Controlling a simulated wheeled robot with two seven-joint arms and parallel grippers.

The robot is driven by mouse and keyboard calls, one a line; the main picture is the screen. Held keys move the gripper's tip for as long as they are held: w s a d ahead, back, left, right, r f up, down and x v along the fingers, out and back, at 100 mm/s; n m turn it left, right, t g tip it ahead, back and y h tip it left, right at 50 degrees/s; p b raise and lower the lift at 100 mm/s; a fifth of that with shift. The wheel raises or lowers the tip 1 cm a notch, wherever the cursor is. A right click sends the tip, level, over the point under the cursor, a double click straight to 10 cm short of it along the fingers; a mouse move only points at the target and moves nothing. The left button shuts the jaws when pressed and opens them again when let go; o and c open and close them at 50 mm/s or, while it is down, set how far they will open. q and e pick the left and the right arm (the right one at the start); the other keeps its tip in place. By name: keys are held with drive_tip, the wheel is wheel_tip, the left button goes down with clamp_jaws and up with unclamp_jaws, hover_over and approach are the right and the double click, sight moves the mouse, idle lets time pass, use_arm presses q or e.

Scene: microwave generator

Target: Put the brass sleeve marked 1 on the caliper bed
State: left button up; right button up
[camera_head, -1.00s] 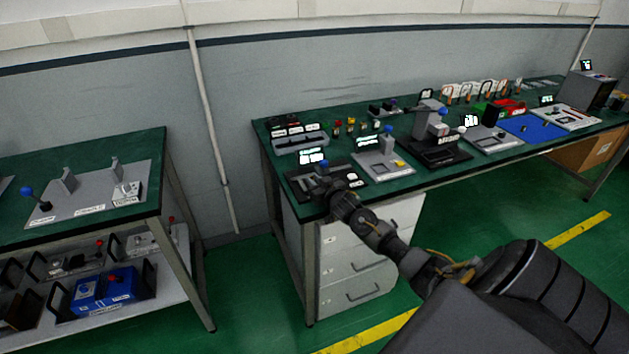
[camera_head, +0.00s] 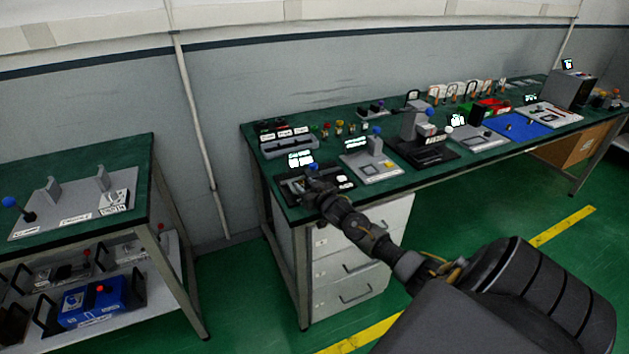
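My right gripper (camera_head: 313,184) is over the black station with a lit display (camera_head: 340,184) at the near left end of the long green bench. Its fingers are small and dark against the station, so I cannot tell whether they are open, shut or holding something. Several small coloured pieces (camera_head: 339,129) stand behind, near the back edge; I cannot make out a mark 1 on any. I cannot tell for sure which station is the caliper bed. My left gripper is not in view.
A grey station with a blue knob (camera_head: 372,165) stands right of my gripper, then a taller black press (camera_head: 420,150). A grey tray (camera_head: 290,147) lies behind. A separate table (camera_head: 75,232) stands at left, with green floor between. White drawers (camera_head: 350,262) are under the bench.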

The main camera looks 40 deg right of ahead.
drive_tip(key=v, duration=1.1)
drive_tip(key=shift+b, duration=0.4)
drive_tip(key=s+a+f+n+y, duration=0.2)
drive_tip(key=s+a+f+y, duration=0.1)
drive_tip(key=a+f, duration=0.9)
drive_tip(key=s+a+f+n+g, duration=0.1)
drive_tip(key=s+a+f+g, duration=0.25)
drive_tip(key=f, duration=0.45)
drive_tip(key=s+a+f+g, duration=0.2)
drive_tip(key=s+f, duration=0.2)
drive_tip(key=f, duration=0.4)
drive_tip(key=s+a+f+g, duration=0.3)
drive_tip(key=s+f+g, duration=0.2)
drive_tip(key=s+f, duration=1.3)
drive_tip(key=s+a+f+n+g, duration=0.1)
drive_tip(key=s+f+g, duration=0.1)
drive_tip(key=s, duration=0.7)
drive_tip(key=s+a+f+g, duration=0.2)
drive_tip(key=s+f, duration=0.3)
drive_tip(key=s, duration=0.5)
drive_tip(key=shift+s+a+f+n, duration=0.15)
drive_tip(key=shift+s+f+n, duration=0.15)
drive_tip(key=shift+n, duration=0.1)
